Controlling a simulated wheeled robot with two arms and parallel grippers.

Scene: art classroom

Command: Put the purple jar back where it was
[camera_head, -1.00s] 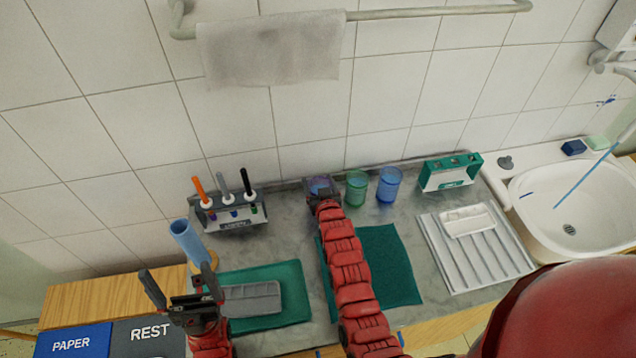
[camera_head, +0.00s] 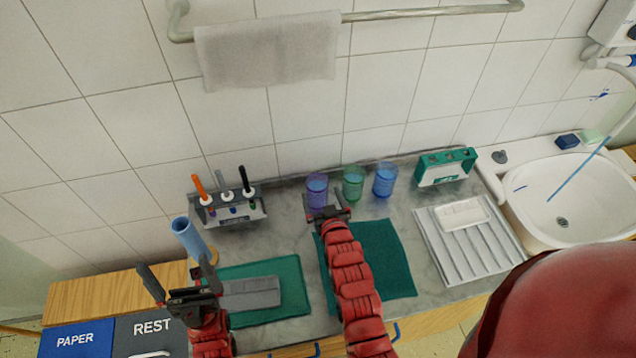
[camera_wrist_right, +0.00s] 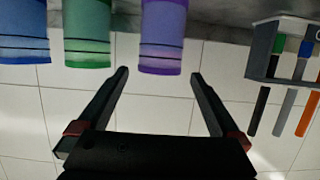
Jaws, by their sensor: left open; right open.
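The purple jar (camera_head: 317,188) stands upright on the grey counter at the back, at the left end of a row with the green jar (camera_head: 353,184) and the blue jar (camera_head: 385,180). My right gripper (camera_head: 326,204) is open just in front of the purple jar. In the right wrist view the purple jar (camera_wrist_right: 163,38) is between and beyond the open fingertips (camera_wrist_right: 158,75), with nothing held. My left gripper (camera_head: 180,276) is open and empty at the lower left, above the counter's left end.
A marker rack (camera_head: 232,214) and a blue cup (camera_head: 188,238) stand left. Teal mats (camera_head: 376,255) lie in front, one under a grey tray (camera_head: 250,293). A teal box (camera_head: 445,168), ribbed drainer (camera_head: 470,250) and sink (camera_head: 570,205) are right.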

